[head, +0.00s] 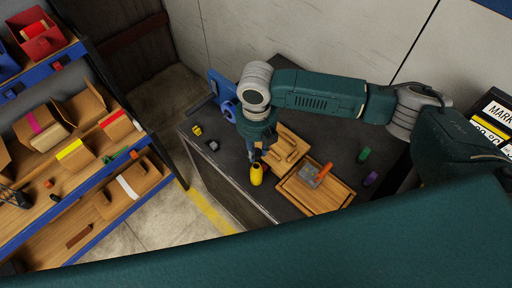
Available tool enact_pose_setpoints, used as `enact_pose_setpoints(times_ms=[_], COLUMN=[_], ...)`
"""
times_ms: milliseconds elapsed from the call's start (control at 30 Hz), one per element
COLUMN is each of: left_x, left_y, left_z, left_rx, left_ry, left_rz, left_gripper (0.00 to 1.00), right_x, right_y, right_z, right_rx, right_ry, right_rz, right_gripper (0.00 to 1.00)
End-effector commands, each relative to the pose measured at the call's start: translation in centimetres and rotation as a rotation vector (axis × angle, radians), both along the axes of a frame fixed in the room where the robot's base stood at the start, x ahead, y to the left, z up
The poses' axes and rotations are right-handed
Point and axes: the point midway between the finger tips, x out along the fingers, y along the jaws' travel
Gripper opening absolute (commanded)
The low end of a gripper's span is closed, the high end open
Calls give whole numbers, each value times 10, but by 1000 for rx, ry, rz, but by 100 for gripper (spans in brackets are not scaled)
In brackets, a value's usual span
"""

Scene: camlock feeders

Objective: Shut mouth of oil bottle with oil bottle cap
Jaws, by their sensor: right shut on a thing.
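The yellow oil bottle (257,175) stands near the front edge of the dark worktable, beside the wooden pieces. My right gripper (256,156) reaches down from above, with its fingers just over the bottle's top. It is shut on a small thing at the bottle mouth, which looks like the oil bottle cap. The cap itself is too small and too hidden by the fingers to make out clearly. I cannot tell whether it touches the mouth. My left gripper is not in view.
A wooden tray (336,199) with an orange-handled tool (317,176) lies right of the bottle. Green (364,155) and purple (371,179) items lie farther right on the table (225,167). A shelf rack with cardboard bins (82,152) stands at left.

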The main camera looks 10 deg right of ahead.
Motion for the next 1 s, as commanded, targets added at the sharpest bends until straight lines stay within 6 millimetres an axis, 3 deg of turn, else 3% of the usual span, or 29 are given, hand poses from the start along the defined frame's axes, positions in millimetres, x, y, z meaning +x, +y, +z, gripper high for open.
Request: enact_pose_setpoints(times_ms=[67, 500, 733, 1000], left_x=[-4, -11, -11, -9], left_y=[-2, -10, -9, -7], left_z=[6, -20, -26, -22], left_rx=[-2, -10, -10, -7], left_ry=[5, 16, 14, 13], left_rz=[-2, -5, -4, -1], left_gripper=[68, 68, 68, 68], right_x=[0, -1, 0, 0], right_y=[0, 0, 0, 0], right_z=[2, -41, -55, -55], right_rx=[0, -1, 0, 0], right_ry=[1, 2, 1, -1], right_rz=[1, 1, 8, 328], right_gripper=[0, 0, 0, 0])
